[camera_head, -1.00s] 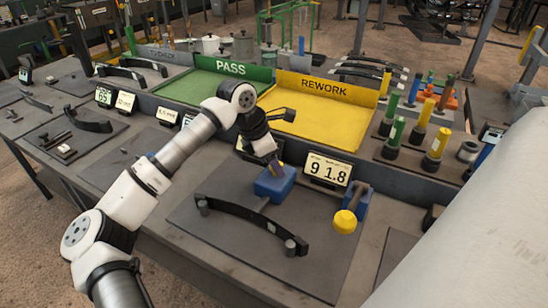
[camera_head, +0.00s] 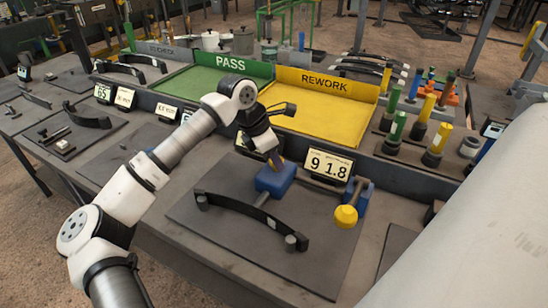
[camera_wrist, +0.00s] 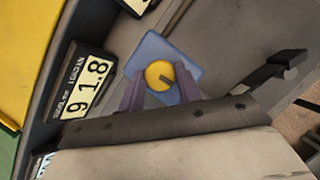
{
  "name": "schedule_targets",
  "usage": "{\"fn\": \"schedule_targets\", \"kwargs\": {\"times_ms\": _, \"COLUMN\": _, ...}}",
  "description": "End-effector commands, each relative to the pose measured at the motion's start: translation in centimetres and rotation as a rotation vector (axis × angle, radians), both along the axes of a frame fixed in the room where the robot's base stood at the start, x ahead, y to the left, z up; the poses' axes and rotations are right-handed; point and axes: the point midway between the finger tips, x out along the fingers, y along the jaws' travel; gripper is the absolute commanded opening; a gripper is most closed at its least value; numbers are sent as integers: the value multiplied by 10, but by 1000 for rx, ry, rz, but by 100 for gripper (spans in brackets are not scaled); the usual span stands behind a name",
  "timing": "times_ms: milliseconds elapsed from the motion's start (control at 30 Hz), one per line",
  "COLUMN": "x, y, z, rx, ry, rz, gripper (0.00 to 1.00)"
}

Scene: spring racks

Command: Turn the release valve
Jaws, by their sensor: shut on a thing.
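The release valve (camera_wrist: 159,72) shows in the wrist view as a round yellow knob with a dark pointer line, on top of a blue block (camera_wrist: 178,52). My gripper (camera_wrist: 159,86) has its two purple fingers on either side of the knob and is shut on it. In the head view my gripper (camera_head: 277,162) points down onto the blue block (camera_head: 272,182); the knob is mostly hidden there by the fingers. A display (camera_head: 328,163) just behind reads 9 1.8, and it also shows in the wrist view (camera_wrist: 86,90).
A black curved leaf spring (camera_head: 240,208) lies on the dark mat in front of the block. A blue fixture with a round yellow end (camera_head: 346,217) stands to the right. Behind are the green PASS tray (camera_head: 205,82) and yellow REWORK tray (camera_head: 322,122).

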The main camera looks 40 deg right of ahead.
Motion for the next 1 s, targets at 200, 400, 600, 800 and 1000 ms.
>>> {"fn": "schedule_targets", "kwargs": {"times_ms": 200, "x": 0, "y": 1, "z": -5, "rx": -2, "ry": -6, "rz": 141, "gripper": 11}}
{"fn": "schedule_targets", "kwargs": {"times_ms": 400, "x": -2, "y": 0, "z": -6, "rx": -2, "ry": -8, "rz": 324, "gripper": 11}}
{"fn": "schedule_targets", "kwargs": {"times_ms": 600, "x": -3, "y": 0, "z": -6, "rx": -3, "ry": -7, "rz": 514, "gripper": 11}}
{"fn": "schedule_targets", "kwargs": {"times_ms": 800, "x": -4, "y": 0, "z": -5, "rx": -3, "ry": -8, "rz": 704, "gripper": 11}}
{"fn": "schedule_targets", "kwargs": {"times_ms": 1000, "x": -5, "y": -1, "z": -5, "rx": -4, "ry": -8, "rz": 894, "gripper": 11}}
